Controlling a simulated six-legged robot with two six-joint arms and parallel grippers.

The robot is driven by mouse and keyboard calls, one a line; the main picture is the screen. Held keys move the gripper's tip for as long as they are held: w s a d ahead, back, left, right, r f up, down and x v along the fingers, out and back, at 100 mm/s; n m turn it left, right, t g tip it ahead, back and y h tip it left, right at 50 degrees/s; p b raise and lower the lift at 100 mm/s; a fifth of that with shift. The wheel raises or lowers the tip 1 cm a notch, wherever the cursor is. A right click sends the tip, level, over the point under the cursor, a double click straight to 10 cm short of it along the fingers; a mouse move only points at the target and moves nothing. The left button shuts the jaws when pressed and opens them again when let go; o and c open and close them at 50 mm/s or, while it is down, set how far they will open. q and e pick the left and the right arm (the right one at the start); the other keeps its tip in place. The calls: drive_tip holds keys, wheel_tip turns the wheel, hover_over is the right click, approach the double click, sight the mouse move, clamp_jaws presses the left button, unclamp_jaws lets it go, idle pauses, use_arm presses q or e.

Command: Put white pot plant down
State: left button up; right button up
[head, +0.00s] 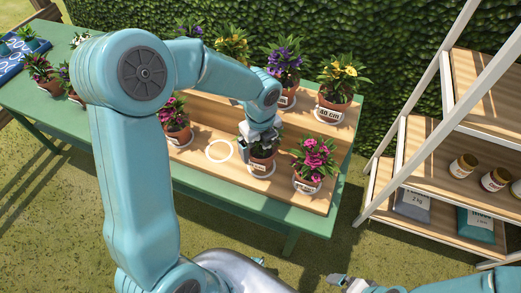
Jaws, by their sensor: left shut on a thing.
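My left gripper (259,137) reaches down from above and is shut on a potted plant, whose terracotta pot (262,165) shows below it. The pot is upright at the lower step of the wooden stand (205,172), between pink-flowered pots. Its leaves show beside the gripper, but its flowers are mostly hidden, so I cannot tell their colour. I cannot tell whether the pot touches the step. An empty white ring (220,151) is marked on the step just left of it. My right gripper (338,280) is low at the bottom edge, away from the plants; its jaws are unclear.
A pink-flowered pot (307,165) stands close on the right, another (174,120) on the left. Yellow (338,80) and purple (284,68) flowers stand behind on the upper step. A shelf (440,215) with jars and bags is at right.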

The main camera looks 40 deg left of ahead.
use_arm(q)
drive_tip(key=shift+f, duration=0.75)
drive_tip(key=shift+w+f, duration=0.15)
drive_tip(key=shift+f, duration=0.2)
drive_tip(key=shift+f, duration=0.1)
drive_tip(key=o, duration=1)
drive_tip(key=shift+r, duration=0.4)
wheel_tip(320, 180, up, 12)
drive_tip(key=shift+f+p, duration=0.25)
drive_tip(key=shift+p, duration=0.25)
